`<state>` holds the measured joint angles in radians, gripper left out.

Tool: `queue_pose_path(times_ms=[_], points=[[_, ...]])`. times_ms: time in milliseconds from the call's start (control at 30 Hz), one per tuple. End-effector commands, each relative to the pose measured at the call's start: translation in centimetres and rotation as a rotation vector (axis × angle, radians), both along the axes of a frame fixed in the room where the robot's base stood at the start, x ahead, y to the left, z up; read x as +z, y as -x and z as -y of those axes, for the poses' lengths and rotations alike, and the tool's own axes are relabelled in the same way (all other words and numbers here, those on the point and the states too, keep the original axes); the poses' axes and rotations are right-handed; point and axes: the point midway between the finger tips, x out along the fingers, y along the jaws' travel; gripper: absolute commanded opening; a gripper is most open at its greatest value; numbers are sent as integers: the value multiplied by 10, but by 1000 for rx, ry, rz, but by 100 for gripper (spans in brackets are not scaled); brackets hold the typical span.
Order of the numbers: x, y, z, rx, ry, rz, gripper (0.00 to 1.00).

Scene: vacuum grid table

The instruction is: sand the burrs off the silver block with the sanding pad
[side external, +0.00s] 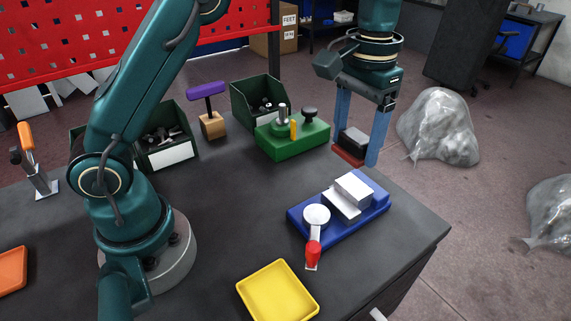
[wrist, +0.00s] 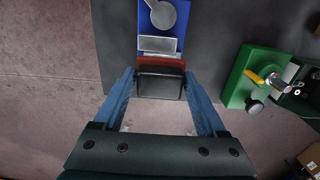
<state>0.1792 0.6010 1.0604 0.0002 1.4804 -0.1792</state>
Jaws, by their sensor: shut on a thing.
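The silver block (side external: 354,188) sits on a blue fixture (side external: 375,204), beside a pale plate and a round clamp disc (side external: 316,214) with a red handle (side external: 313,255). The block also shows in the wrist view (wrist: 157,44); burrs are too small to tell. My gripper (side external: 358,152) has blue fingers shut on the sanding pad (side external: 355,139), a black block with a red underside. It holds the pad behind the fixture in the side view, apart from the silver block. In the wrist view, the pad (wrist: 160,84) lies between the fingers (wrist: 160,78).
A green fixture (side external: 290,140) with posts and a yellow pin stands left of my gripper. A yellow tray (side external: 278,290) lies at the front. Dark bins, a purple-handled tool (side external: 207,90) and an orange tray (side external: 12,270) are further left. The table's right edge is near the blue fixture.

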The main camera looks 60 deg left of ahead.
Motion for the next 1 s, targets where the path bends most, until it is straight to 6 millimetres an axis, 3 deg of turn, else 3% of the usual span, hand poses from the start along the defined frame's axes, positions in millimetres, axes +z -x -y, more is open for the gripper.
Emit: queue_pose_path(times_ms=[333, 1000], points=[[-11, 0, 0, 0, 0, -2, 22], [-70, 1, 0, 0, 0, -2, 22]])
